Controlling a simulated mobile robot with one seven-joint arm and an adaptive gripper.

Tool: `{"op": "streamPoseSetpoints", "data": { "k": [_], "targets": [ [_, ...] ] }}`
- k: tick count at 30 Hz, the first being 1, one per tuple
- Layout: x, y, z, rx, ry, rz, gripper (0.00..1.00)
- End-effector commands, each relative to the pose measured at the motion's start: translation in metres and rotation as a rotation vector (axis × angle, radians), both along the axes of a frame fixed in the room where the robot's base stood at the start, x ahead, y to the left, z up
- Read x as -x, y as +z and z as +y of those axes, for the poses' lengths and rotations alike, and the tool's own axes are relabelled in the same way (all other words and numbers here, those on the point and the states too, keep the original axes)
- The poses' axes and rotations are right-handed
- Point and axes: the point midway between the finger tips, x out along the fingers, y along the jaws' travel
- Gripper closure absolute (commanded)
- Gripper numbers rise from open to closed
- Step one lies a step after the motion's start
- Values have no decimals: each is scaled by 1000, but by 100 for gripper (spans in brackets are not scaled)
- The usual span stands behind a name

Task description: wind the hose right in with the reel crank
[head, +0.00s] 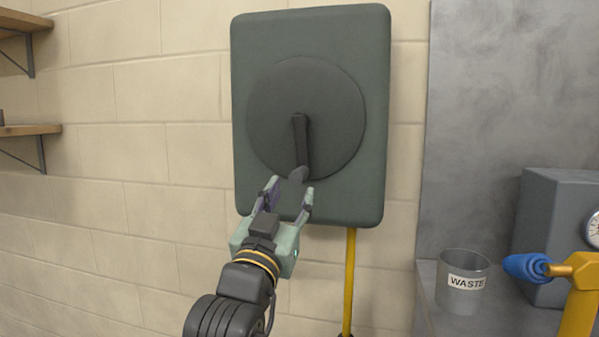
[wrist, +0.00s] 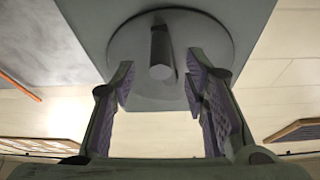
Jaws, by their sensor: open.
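The hose reel is a dark green-grey box (head: 250,110) on the wall with a round disc (head: 270,110) on its face. A dark crank arm (head: 301,140) points down from the disc's centre, with a knob handle (head: 298,175) at its lower end. The yellow hose (head: 350,275) hangs straight down from under the box. My gripper (head: 288,198) is open just below and in front of the handle. In the wrist view the crank handle (wrist: 161,62) shows beyond and between the open fingers (wrist: 165,92); I cannot tell whether they touch it.
A grey cup marked WASTE (head: 464,285) stands on a grey counter (head: 500,318) at the right. Beside it are a blue-handled yellow tap (head: 575,270) and a grey box with a gauge (head: 560,205). Wooden shelves (head: 28,130) are at the far left.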

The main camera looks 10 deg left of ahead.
Motion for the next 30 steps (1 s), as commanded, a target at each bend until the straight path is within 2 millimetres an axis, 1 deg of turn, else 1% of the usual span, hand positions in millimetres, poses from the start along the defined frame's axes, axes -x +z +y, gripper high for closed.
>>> {"op": "streamPoseSetpoints", "data": {
  "k": [1, 6, 9, 12, 16, 23, 30],
  "targets": [
    [-10, 7, -1, 0, -2, 1, 59],
    [-39, 18, -1, 0, 0, 1, 59],
    [-52, 23, -1, 0, 1, 0, 59],
    [-60, 26, -2, 0, 1, -1, 59],
    [-64, 27, -2, 0, 2, -2, 59],
    [-65, 27, -2, 0, 3, -2, 59],
    [-64, 27, -1, 0, 3, -2, 74]
  ]
}}
